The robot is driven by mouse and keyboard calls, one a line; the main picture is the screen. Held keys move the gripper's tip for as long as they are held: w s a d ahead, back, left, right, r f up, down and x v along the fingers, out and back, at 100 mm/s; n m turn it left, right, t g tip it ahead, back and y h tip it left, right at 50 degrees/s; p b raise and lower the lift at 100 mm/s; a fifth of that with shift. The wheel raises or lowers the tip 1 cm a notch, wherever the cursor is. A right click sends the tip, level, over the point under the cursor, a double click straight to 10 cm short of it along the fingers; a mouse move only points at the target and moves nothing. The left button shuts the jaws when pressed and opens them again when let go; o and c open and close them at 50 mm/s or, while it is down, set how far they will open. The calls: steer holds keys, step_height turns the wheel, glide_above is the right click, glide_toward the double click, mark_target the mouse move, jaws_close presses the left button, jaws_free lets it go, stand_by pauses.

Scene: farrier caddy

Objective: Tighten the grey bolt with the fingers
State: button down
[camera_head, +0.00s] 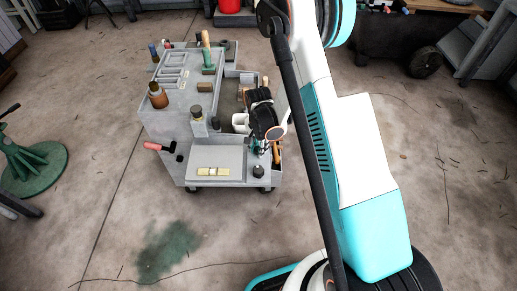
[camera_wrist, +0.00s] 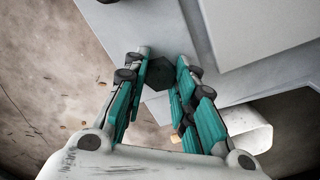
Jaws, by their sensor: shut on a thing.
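The grey caddy (camera_head: 215,160) stands on the floor in the head view. My gripper (camera_head: 262,148) reaches down at its right front side, and the arm hides part of that area. In the wrist view my gripper (camera_wrist: 163,68) has its two teal-padded fingers on either side of a dark grey hexagonal bolt head (camera_wrist: 162,74), shut on it. The bolt sits by the edge of a grey caddy surface. Its shank is hidden, and I cannot tell how far it is screwed in.
A wooden-handled tool (camera_head: 207,50), a brown bottle (camera_head: 158,96) and a red handle (camera_head: 153,146) stick out from the caddy. A green stand (camera_head: 35,165) is at left. The front floor has free room.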

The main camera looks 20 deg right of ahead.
stand_by(0.3)
steer(key=m, duration=0.4)
steer(key=shift+f+m, duration=0.1)
steer(key=shift+m, duration=0.2)
steer(key=c, duration=1.5)
jaws_free()
steer(key=shift+r+p, duration=1.2)
steer(key=shift+r, duration=1.35)
